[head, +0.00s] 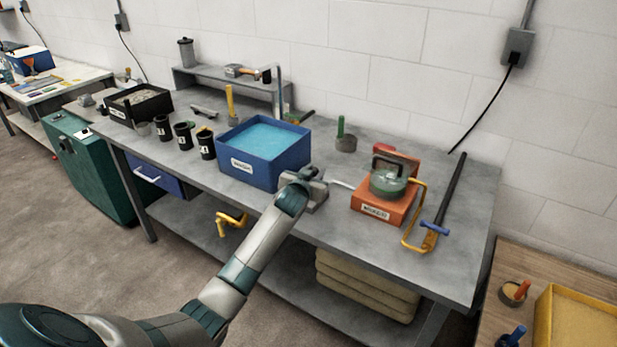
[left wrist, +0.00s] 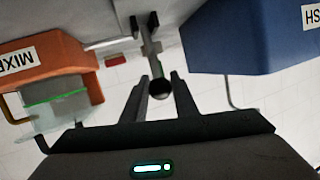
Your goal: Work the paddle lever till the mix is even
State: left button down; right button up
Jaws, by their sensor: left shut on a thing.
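The orange mixer (head: 372,207) stands on the bench, right of my left gripper (head: 316,186). A greenish, see-through bowl (head: 388,183) sits on it; the evenness of its contents cannot be made out. A thin pale rod (head: 341,184) shows between my gripper and the mixer. In the left wrist view the mixer (left wrist: 45,72) is at left. There my left gripper (left wrist: 161,84) has its fingers either side of a dark round knob (left wrist: 160,89) and is shut on it. My right gripper is out of view.
A blue tub (head: 240,176) of light blue contents stands close left of my gripper. A yellow frame with a blue handle (head: 434,229) and a long black bar (head: 449,188) lie right of the mixer. Black cups (head: 206,145) stand farther left.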

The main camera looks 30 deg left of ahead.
pick_arm(q)
jog(key=shift+w+r, duration=0.1)
jog(key=shift+w, duration=0.7)
jog(key=shift+w+p, duration=0.3)
jog(key=shift+w, duration=0.3)
jog(key=shift+w+d+f+g, duration=0.15)
jog(key=shift+w+f+g, duration=0.15)
jog(key=shift+f+g, duration=0.35)
jog(key=shift+r, duration=0.1)
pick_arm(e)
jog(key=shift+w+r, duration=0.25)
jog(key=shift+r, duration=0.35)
pick_arm(q)
jog(key=shift+d+f, duration=0.1)
jog(key=shift+f, duration=0.15)
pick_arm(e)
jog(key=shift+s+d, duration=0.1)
